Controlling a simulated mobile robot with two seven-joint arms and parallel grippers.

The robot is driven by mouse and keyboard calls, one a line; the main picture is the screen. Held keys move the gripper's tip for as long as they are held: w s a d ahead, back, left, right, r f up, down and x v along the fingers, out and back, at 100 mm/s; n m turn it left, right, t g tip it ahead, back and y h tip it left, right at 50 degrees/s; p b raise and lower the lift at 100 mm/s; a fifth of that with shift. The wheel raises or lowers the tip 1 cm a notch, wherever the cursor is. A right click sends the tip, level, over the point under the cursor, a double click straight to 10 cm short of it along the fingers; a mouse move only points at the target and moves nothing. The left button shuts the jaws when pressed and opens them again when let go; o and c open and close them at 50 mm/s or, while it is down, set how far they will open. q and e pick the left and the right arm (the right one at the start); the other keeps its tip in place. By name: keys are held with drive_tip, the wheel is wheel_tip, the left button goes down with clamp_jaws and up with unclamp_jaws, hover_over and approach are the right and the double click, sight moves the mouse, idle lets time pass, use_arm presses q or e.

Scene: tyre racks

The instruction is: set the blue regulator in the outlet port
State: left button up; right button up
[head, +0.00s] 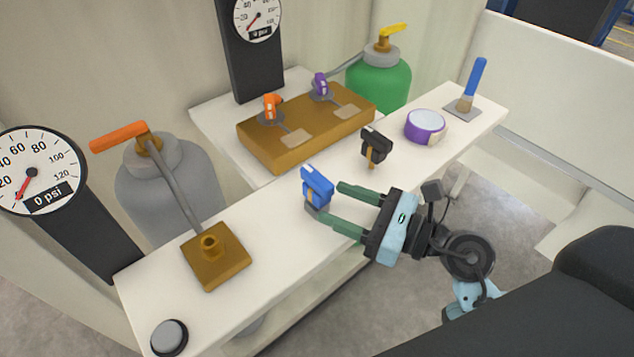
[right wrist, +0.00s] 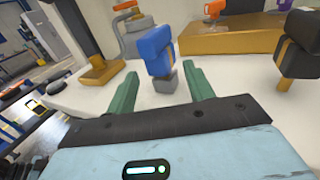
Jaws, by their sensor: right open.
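The blue regulator (head: 318,186) stands upright on a small grey base on the white bench. It also shows in the right wrist view (right wrist: 155,50). My right gripper (head: 336,207) is open, its green fingers reaching toward the regulator from the right. In the right wrist view the regulator stands just ahead of and between the two fingertips (right wrist: 160,85). The fingers do not appear to grip it. A brass block with a round upright port (head: 211,245), likely the outlet port, sits on the bench to the left, joined by a grey pipe to a grey tank. My left gripper is not in view.
A black regulator (head: 375,146) stands right of the blue one. A brown block (head: 300,130) with orange and purple pieces is behind.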

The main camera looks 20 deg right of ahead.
sight(317, 193)
drive_tip(key=shift+w+a+r, duration=0.15)
drive_tip(key=shift+w+a, duration=0.1)
drive_tip(key=shift+w, duration=0.1)
drive_tip(key=p+x, duration=0.1)
drive_tip(key=x, duration=0.2)
drive_tip(key=shift+w+a+r, duration=0.1)
drive_tip(key=shift+w+r, duration=0.05)
drive_tip(key=shift+w, duration=0.1)
drive_tip(key=shift+w+a, duration=0.3)
drive_tip(key=c, duration=1.1)
